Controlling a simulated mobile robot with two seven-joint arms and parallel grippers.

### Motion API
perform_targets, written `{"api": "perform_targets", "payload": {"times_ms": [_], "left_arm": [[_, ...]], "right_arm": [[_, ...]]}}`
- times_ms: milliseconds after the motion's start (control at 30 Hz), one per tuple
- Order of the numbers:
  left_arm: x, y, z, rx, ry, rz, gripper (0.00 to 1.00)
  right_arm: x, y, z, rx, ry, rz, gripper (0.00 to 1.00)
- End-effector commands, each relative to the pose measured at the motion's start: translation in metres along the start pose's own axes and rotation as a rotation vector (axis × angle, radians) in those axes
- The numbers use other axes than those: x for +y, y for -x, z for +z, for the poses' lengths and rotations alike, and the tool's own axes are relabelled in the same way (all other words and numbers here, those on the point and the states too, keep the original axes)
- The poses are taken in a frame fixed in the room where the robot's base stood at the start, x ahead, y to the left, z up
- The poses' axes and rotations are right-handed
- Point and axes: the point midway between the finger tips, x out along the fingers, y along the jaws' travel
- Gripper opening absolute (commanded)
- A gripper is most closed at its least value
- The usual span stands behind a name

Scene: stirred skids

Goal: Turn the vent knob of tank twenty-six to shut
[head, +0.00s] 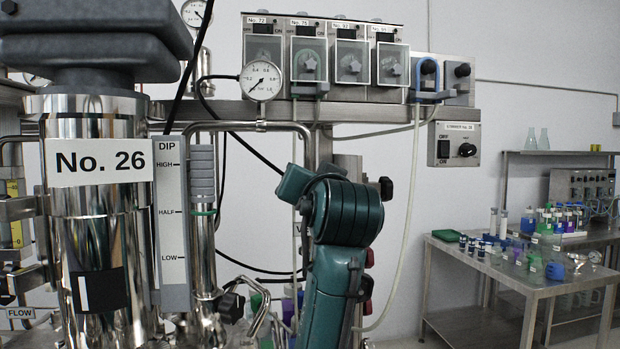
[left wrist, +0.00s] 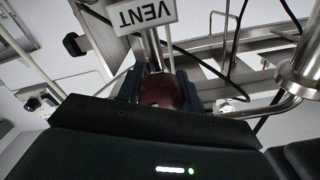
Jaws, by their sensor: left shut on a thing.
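Tank No. 26 (head: 125,235) is a shiny steel vessel at the left of the head view, with a DIP scale (head: 172,230) beside it. In the left wrist view, a dark red knob (left wrist: 163,94) sits below an upside-down VENT label (left wrist: 143,14). My left gripper (left wrist: 163,84) is shut on this knob, with a dark blue finger on each side. In the head view my teal arm hides the knob and fingers; only the edge of a label with a V shows beside it. The knob's turned position cannot be told. My right gripper is not in view.
A pressure gauge (head: 261,80) and curved steel pipes stand close behind my arm. Boxed pumps (head: 350,62) and a stirrer box (head: 454,137) are above and right. A steel bench (head: 530,285) with bottles is at the far right. Black cables hang near the tank.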

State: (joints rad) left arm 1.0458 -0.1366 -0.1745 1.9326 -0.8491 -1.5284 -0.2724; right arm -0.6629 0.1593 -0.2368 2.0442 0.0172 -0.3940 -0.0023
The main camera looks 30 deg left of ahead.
Motion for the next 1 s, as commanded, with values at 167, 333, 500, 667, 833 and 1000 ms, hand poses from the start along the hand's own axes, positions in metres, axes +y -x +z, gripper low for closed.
{"api": "perform_targets", "payload": {"times_ms": [167, 333, 500, 667, 833, 1000], "left_arm": [[-0.0009, 0.0001, -0.0021, 0.001, -0.112, 0.000, 0.13], [-0.0003, 0.0000, -0.0015, 0.002, -0.183, 0.000, 0.13], [0.0002, 0.0002, -0.0009, 0.002, -0.221, 0.000, 0.13], [0.0004, 0.0003, -0.0005, 0.002, -0.234, 0.000, 0.14], [0.0005, 0.0002, -0.0002, 0.002, -0.236, 0.000, 0.14], [0.0005, 0.0002, 0.0000, 0.001, -0.236, 0.000, 0.37]], "right_arm": [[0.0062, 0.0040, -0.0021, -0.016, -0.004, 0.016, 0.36], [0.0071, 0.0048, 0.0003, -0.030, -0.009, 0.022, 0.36], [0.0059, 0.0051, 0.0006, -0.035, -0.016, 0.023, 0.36], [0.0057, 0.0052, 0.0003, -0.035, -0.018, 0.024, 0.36], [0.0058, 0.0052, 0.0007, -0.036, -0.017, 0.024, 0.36], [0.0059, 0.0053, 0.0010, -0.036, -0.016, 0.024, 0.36]]}}
